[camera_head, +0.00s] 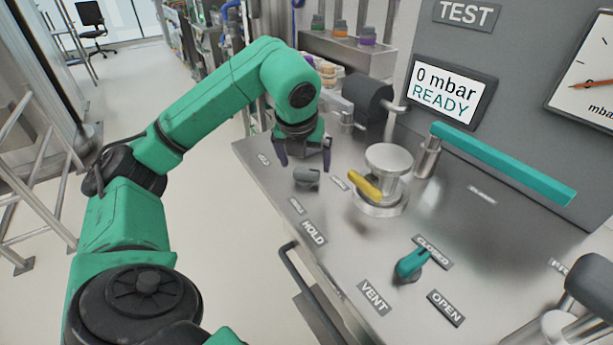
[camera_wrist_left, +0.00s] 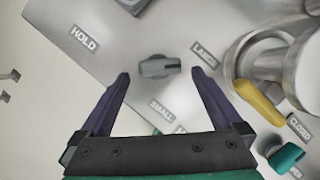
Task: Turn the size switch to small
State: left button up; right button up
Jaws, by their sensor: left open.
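The size switch is a small grey knob (camera_head: 307,179) on the metal bench top; it also shows in the left wrist view (camera_wrist_left: 158,67). Its raised grip bar points right, toward the LARGE label (camera_wrist_left: 205,53). The SMALL label (camera_wrist_left: 162,110) lies below the knob in the wrist view. My left gripper (camera_head: 304,163) is open and empty, pointing down just above and behind the knob in the head view. In the wrist view its fingers (camera_wrist_left: 159,73) appear either side of the knob; I see no contact. My right gripper is not in view.
A yellow handle (camera_head: 364,186) on a metal cylinder (camera_head: 388,160) stands close right of the knob. A teal lever (camera_head: 411,263) points near the CLOSED label. A long teal bar (camera_head: 505,163) extends over the back right. The display (camera_head: 446,90) reads 0 mbar READY.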

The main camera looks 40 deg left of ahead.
aim_at(306, 170)
pick_arm(q)
jog(key=x, duration=0.3)
jog(key=shift+w+f, duration=0.1)
jog(key=shift+f, duration=0.2)
jog(key=c, duration=1.2)
jog(key=shift+a, duration=0.1)
jog(key=shift+c, duration=0.2)
